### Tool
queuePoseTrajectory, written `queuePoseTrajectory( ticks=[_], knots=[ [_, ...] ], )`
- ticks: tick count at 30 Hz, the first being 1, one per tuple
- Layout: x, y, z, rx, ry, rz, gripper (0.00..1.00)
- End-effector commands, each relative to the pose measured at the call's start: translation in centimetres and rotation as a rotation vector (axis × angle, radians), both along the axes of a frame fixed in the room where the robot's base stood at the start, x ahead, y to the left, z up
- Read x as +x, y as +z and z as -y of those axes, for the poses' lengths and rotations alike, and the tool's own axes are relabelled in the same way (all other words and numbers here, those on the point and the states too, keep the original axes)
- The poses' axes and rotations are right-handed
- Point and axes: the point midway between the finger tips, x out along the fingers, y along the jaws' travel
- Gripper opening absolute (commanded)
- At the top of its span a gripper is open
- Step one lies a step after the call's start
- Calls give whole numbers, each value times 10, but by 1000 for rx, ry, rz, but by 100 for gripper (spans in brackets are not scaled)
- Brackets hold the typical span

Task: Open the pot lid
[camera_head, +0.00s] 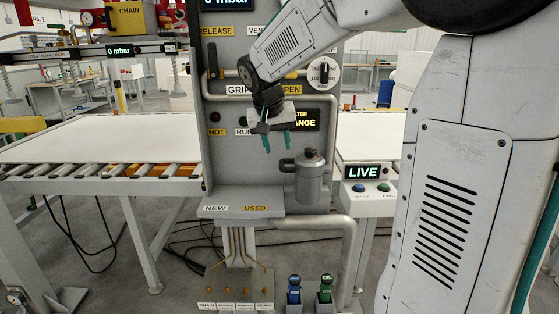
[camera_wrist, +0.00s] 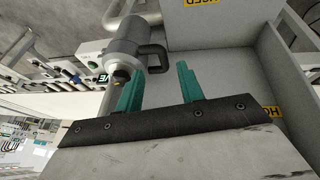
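The pot (camera_head: 310,184) is a grey metal cylinder with a side handle on its left. It is fixed at the front of the grey panel, and its lid (camera_head: 311,156) sits on top with a small dark knob. In the wrist view the pot (camera_wrist: 128,45) lies just beyond the left fingertip, with its knob end toward my gripper. My gripper (camera_head: 278,146) has two teal fingers pointing down. It is open and empty, above and left of the pot, apart from it.
A grey shelf (camera_head: 240,207) labelled NEW and USED juts out below left of the pot. A pipe (camera_head: 334,125) runs down the panel's right side. A LIVE display box (camera_head: 363,172) stands right of the pot. A white table (camera_head: 105,138) is at left.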

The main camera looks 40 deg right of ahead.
Motion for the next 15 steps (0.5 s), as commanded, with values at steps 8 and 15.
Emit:
queuePoseTrajectory(
  ticks=[8, 15],
  knots=[
    [28, -16, 18, -16, -38, 19, 38],
    [36, -52, 30, -16, -34, 17, 38]
  ],
)
